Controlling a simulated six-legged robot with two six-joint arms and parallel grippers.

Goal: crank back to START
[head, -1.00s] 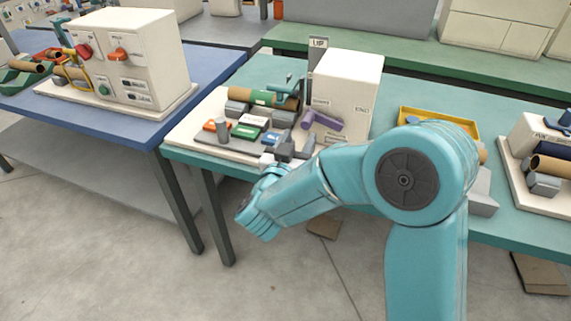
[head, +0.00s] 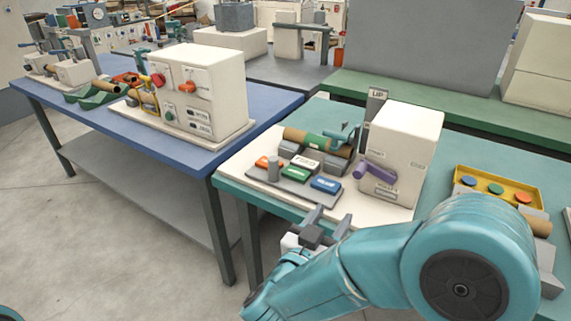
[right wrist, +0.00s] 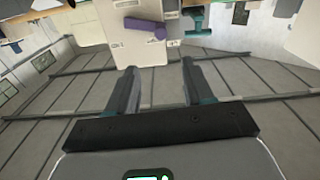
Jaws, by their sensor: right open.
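The spiral winder is a cream box (head: 410,135) on a cream base at the front of the teal bench. Its purple crank handle (head: 375,170) sticks out of the front face, tilted down to the right. The handle also shows upside down in the right wrist view (right wrist: 146,27). A brown tube with a green band (head: 318,143) lies left of the box. I cannot read a START mark. My right gripper (head: 328,217) is open and empty at the bench's front edge, apart from the handle. In the right wrist view the open fingers (right wrist: 158,75) point toward the winder. My left gripper is not in view.
A panel with a grey post and coloured blocks (head: 297,174) sits on the base's front. An UP sign (head: 377,94) stands behind. A yellow tray (head: 490,200) with coloured discs lies to the right. A blue bench (head: 240,118) with another machine is at left.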

